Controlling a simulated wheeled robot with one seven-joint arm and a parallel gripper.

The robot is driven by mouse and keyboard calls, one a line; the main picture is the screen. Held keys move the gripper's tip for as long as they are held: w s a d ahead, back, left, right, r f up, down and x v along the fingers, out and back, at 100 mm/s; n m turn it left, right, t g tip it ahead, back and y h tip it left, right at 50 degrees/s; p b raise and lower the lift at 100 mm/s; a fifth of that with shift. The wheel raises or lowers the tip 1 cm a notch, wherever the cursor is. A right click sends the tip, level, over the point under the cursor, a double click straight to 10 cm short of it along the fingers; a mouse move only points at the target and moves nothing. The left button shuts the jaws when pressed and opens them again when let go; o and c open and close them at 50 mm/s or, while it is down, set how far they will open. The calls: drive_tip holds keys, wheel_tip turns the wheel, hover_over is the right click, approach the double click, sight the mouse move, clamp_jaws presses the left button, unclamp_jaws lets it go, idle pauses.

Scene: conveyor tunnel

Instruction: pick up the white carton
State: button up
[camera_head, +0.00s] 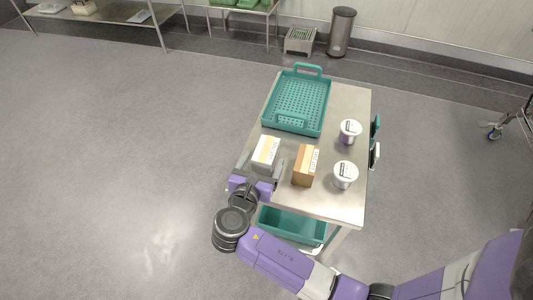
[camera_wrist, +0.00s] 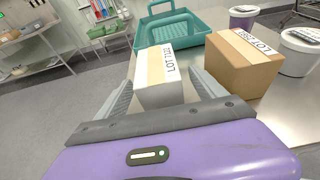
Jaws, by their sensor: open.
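The white carton (camera_head: 266,153) stands on the steel cart's top near its left edge, with a tan strip and a lot label on top. In the wrist view the carton (camera_wrist: 160,78) stands between my gripper's two grey fingers. My gripper (camera_head: 261,166) is open, its fingers on either side of the carton's near part. I cannot tell whether either finger touches it. The right finger is close to the brown carton's side of the gap.
A brown carton (camera_head: 306,166) stands just right of the white one. Two lidded tubs (camera_head: 350,131) (camera_head: 345,175) stand along the cart's right side. A green perforated tray (camera_head: 320,112) lies behind. A green bin (camera_head: 292,226) hangs below the top.

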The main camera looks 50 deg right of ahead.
sight(266, 154)
drive_tip(key=shift+x, duration=1.95)
drive_tip(key=c, duration=1.7)
drive_tip(key=shift+r, duration=0.15)
wheel_tip(266, 154, up, 20)
drive_tip(key=p, duration=0.1)
drive_tip(key=o, duration=0.8)
drive_tip(key=shift+c, duration=0.2)
clamp_jaws()
drive_tip(key=shift+a, duration=0.1)
